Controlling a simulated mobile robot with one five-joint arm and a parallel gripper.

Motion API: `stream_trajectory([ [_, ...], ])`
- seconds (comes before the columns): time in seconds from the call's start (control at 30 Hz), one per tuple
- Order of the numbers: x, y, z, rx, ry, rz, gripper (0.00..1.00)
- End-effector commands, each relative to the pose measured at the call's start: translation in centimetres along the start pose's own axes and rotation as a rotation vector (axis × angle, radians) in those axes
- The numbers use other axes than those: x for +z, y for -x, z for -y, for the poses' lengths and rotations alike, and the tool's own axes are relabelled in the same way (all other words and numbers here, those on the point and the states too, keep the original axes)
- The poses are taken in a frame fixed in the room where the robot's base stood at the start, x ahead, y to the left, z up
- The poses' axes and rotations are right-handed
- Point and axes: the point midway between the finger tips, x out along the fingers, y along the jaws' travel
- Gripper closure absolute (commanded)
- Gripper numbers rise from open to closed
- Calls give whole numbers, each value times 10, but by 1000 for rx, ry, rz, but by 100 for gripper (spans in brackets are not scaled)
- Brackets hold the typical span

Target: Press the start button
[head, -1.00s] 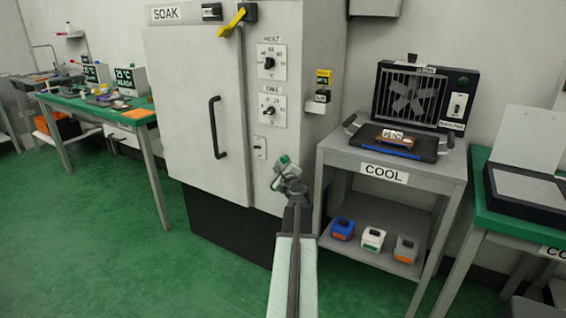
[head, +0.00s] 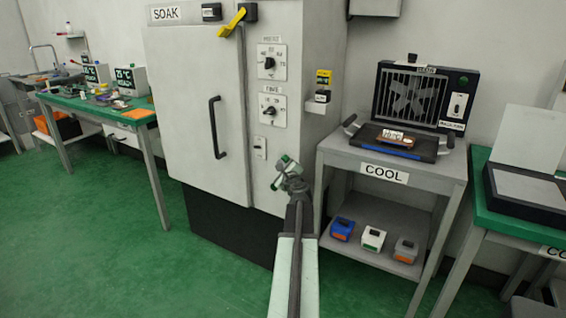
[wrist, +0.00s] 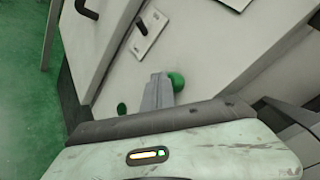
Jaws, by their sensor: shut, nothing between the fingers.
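The SOAK cabinet (head: 195,90) fills the middle of the head view. Low on its front, right of the door, are two green round spots: an upper one (head: 286,158) and a lower-left one (head: 275,184). In the wrist view, a rounded green knob (wrist: 176,80) is just right of my fingertips, and a darker green disc (wrist: 121,108) is to their left. No label is readable on either, so I cannot tell which is the start button. My gripper (head: 289,170) is shut and empty, in front of the cabinet between them. Contact cannot be made out.
Above are two dial plates (head: 271,110) and a small switch plate (head: 259,148). The black door handle (head: 217,127) is to the left. The COOL cart (head: 340,160) stands close on the right. Green floor (head: 110,240) is clear at left.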

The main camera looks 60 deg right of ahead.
Motion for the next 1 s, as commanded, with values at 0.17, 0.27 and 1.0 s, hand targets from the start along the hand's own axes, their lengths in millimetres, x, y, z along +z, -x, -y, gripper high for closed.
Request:
stream_trajectory([
  [0.17, -2, -2, 2, -1, 0, -1, 100],
  [0.27, -2, -3, 2, -1, 0, -1, 100],
  [1.0, 2, 3, -2, 0, 0, 0, 100],
])
